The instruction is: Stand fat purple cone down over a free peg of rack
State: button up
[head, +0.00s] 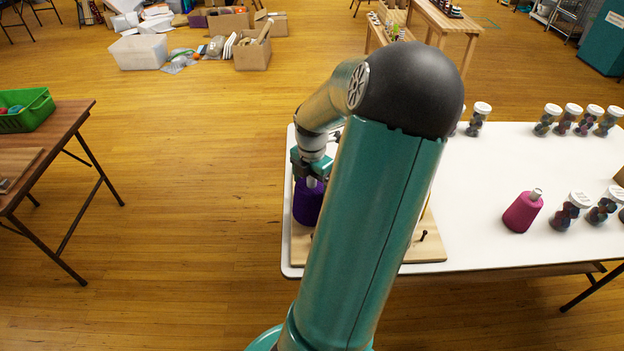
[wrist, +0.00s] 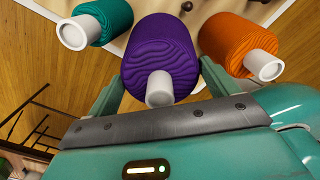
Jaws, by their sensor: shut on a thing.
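The fat purple cone (head: 307,204) is under my gripper (head: 313,177) at the left end of the wooden rack (head: 428,250). In the wrist view the purple cone (wrist: 160,50) sits between the two fingers of my gripper (wrist: 160,88), its pale tube end toward the camera. My gripper is shut on it. A teal cone (wrist: 104,20) is to its left and an orange cone (wrist: 238,42) to its right. A bare dark peg (head: 423,236) shows at the rack's front right. The purple cone's base is hidden, so I cannot tell if a peg is inside it.
The rack lies on a white table (head: 480,180). A magenta cone (head: 522,212) stands to the right, with jars (head: 565,210) near it and more jars along the back. My arm hides much of the rack. A brown table (head: 45,150) with a green crate (head: 28,112) is at left.

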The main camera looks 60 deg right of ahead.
jog(key=shift+f, duration=1.35)
jog(key=o, duration=1.4)
jog(key=shift+o, duration=0.2)
notch_tip(320, 180, up, 14)
jog(key=shift+f, duration=0.1)
jog(key=shift+a, duration=0.1)
